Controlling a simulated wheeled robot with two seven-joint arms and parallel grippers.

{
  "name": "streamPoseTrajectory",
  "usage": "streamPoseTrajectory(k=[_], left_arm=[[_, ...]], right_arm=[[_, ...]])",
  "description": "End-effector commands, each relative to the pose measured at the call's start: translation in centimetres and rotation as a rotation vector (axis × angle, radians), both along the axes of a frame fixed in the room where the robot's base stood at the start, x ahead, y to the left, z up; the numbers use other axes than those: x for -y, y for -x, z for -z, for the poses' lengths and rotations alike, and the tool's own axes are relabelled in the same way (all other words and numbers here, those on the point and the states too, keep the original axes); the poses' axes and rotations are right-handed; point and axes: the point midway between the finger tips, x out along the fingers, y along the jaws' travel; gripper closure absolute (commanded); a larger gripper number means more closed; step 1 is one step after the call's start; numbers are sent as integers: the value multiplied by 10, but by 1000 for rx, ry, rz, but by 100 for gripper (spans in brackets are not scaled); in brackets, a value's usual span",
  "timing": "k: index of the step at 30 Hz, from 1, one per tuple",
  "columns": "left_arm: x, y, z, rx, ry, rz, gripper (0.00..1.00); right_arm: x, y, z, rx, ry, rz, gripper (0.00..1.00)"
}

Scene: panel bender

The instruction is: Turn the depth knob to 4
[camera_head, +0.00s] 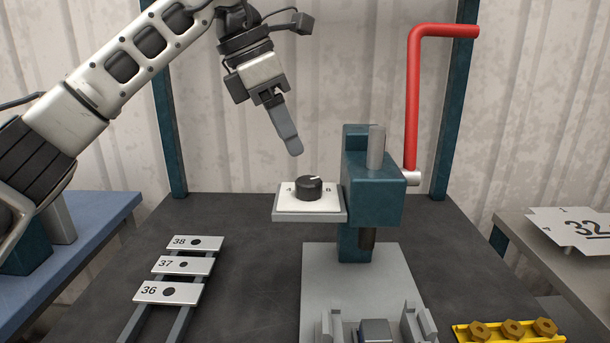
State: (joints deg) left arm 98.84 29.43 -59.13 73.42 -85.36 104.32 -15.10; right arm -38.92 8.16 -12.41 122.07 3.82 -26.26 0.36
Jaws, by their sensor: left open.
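The depth knob (309,187) is a short black cylinder with a pale pointer mark on top. It stands on a white dial plate (310,213) fixed to the left side of the teal press head (376,196). The mark points toward the right, near the figure at the plate's right; a figure that looks like 4 is at its left. My left gripper (293,148) is above and slightly left of the knob, pointing down, open and apart from it. Its fingers overlap in this view. My right gripper is not in view.
A red lever (413,100) rises at the press's right. Plates marked 38, 37 and 36 (166,293) lie on a rack at the left. A yellow strip with brass nuts (507,331) is at front right. A sheet marked 32 (572,229) lies on the right table.

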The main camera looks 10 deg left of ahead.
Motion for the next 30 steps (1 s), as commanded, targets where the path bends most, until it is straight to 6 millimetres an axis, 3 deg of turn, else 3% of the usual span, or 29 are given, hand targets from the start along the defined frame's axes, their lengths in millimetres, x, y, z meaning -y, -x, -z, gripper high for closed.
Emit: streamPoseTrajectory(k=[3,9,15,24,29,30], left_arm=[[9,-4,26,-2,-1,2,41],[21,-10,56,-2,0,-1,41],[26,-13,70,0,0,-1,41],[27,-13,72,0,0,-1,41],[27,-13,72,1,1,-1,83],[27,-13,72,0,0,-1,86]], right_arm=[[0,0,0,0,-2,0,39],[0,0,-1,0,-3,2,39],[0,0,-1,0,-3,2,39],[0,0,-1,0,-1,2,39],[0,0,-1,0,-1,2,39],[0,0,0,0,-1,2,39]])
